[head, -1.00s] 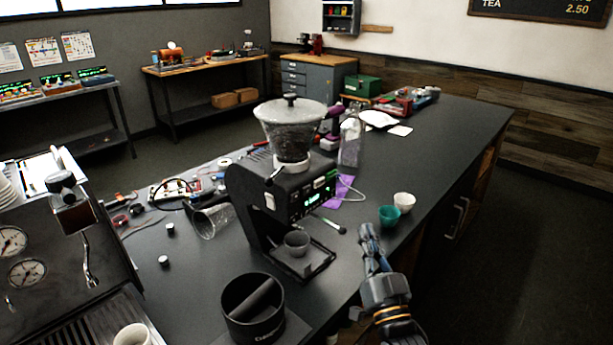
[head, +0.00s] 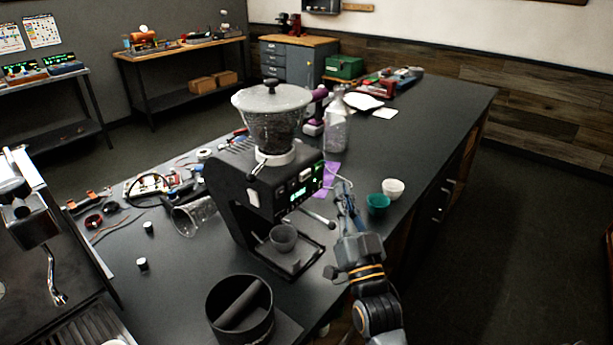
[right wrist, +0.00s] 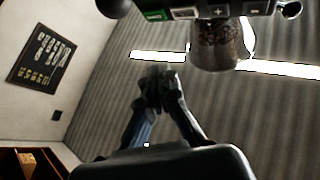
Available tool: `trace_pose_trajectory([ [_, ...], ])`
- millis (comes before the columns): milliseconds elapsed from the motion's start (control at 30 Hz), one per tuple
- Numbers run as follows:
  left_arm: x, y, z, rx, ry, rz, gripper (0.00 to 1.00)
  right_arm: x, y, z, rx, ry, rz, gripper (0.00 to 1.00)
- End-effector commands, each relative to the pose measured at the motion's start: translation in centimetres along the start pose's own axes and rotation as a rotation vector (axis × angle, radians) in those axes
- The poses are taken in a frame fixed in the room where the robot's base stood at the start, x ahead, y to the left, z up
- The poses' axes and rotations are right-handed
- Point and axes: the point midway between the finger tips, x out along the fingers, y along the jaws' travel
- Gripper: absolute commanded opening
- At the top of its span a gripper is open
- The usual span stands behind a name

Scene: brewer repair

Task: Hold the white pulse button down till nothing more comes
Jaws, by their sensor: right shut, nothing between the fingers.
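The black grinder (head: 232,205) stands on the dark counter with a clear hopper (head: 272,125) of dark beans on top. A white rectangular button (head: 252,197) shows on its near left face. Its front panel has green lights (head: 297,196); in the right wrist view the panel (right wrist: 200,12) is at the top edge, with a pale key (right wrist: 185,13) and a "+" key. A grey cup (head: 283,238) sits below the front. My right gripper (head: 343,190) is shut and empty, just right of the front, apart from the panel. It also shows in the right wrist view (right wrist: 160,80). My left gripper is out of view.
A green cup (head: 377,205) and white cup (head: 393,188) stand right of my right gripper. A black knock box (head: 240,310) is in front of the grinder. An espresso machine (head: 30,210) is at left.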

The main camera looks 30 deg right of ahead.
Motion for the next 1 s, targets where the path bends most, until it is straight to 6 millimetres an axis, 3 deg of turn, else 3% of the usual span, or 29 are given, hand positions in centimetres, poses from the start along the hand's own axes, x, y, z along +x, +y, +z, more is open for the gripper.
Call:
trace_pose_trajectory([
  [100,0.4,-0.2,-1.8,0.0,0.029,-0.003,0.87,1.2,-0.9,1.0,0.002,0.002,0.002,0.0],
  [200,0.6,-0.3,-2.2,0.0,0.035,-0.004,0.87,2.2,-1.6,1.6,0.002,0.001,0.001,0.0],
  [500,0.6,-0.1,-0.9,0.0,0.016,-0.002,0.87,3.8,-2.8,2.8,0.0,0.0,0.0,0.0],
  [1000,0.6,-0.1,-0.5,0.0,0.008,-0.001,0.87,3.9,-2.9,2.9,0.0,-0.001,0.0,0.0],
])
